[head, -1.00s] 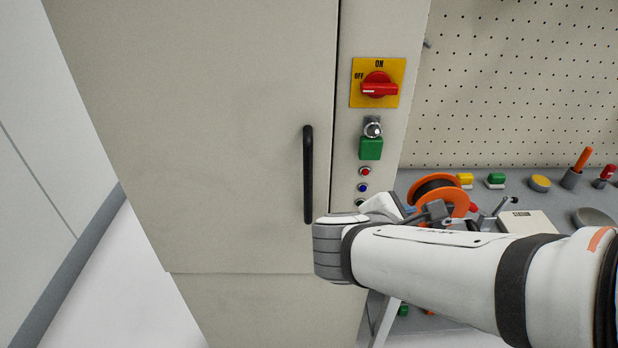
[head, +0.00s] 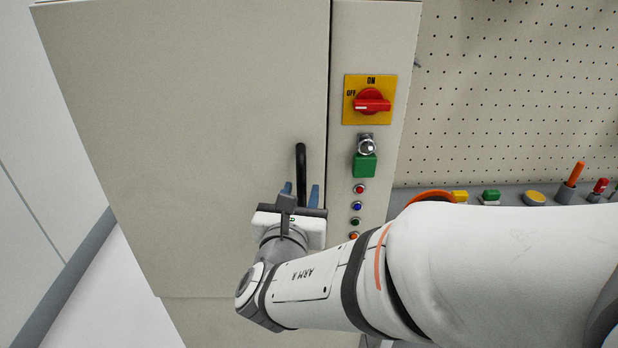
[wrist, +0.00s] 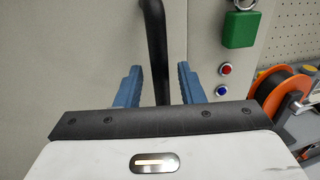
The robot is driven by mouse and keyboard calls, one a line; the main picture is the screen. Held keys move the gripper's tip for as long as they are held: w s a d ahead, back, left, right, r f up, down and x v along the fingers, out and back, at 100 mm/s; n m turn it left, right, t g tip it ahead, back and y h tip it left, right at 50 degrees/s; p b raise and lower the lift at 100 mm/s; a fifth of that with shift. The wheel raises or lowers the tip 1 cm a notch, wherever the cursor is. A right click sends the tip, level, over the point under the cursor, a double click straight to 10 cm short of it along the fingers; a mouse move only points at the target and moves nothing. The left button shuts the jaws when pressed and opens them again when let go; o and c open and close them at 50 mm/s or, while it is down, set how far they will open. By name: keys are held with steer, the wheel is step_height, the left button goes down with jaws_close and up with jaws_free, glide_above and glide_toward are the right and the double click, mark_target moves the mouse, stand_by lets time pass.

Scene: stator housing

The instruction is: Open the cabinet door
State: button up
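The grey cabinet door (head: 190,110) is shut, flush with its frame. Its black vertical handle (head: 301,162) is near the door's right edge; its lower part is hidden behind my gripper. My gripper (head: 301,190) is in front of the lower handle, its blue fingers apart. In the wrist view, my gripper (wrist: 158,82) is open with one finger on each side of the handle (wrist: 155,40). Gaps show between the handle and both fingers.
Right of the door is a panel with a red rotary switch (head: 371,101), a green padlock (head: 364,165) and several small buttons. Beyond it are a pegboard (head: 500,90) and a workbench with an orange spool (wrist: 283,92). Floor shows at the left.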

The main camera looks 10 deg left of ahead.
steer(key=shift+w, duration=0.75)
steer(key=shift+c, duration=0.5)
jaws_close()
